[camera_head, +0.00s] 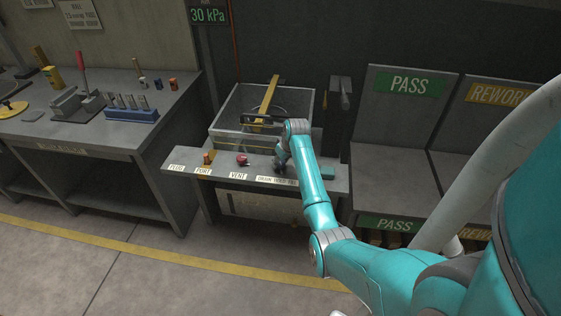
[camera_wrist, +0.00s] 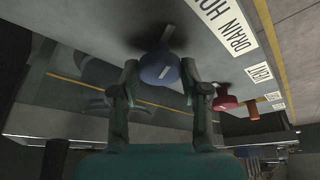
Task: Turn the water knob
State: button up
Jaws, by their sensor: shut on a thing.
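The water knob (camera_wrist: 160,68) is a round blue knob with a pale pointer bar, on the grey panel beside a label starting "DRAIN HO" (camera_wrist: 230,25). In the wrist view it sits between the two fingers of my gripper (camera_wrist: 157,76), which are shut on it from both sides. In the head view my gripper (camera_head: 281,157) is at the front ledge of the tank bench, above the drain label (camera_head: 277,181). There the gripper mostly hides the knob. The pointer's exact setting cannot be told.
A red vent knob (camera_head: 242,160) and an orange port fitting (camera_head: 208,158) stand left of my gripper on the ledge. A clear tank (camera_head: 225,130) with a yellow bar (camera_head: 268,98) is behind. A workbench (camera_head: 150,110) is left; PASS and REWORK bins are right.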

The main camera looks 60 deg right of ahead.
jog(key=shift+n+y, duration=0.5)
jog(key=shift+n, duration=0.6)
jog(key=o, duration=1.1)
jog(key=v, duration=1.2)
jog(key=shift+s+d+f, duration=0.1)
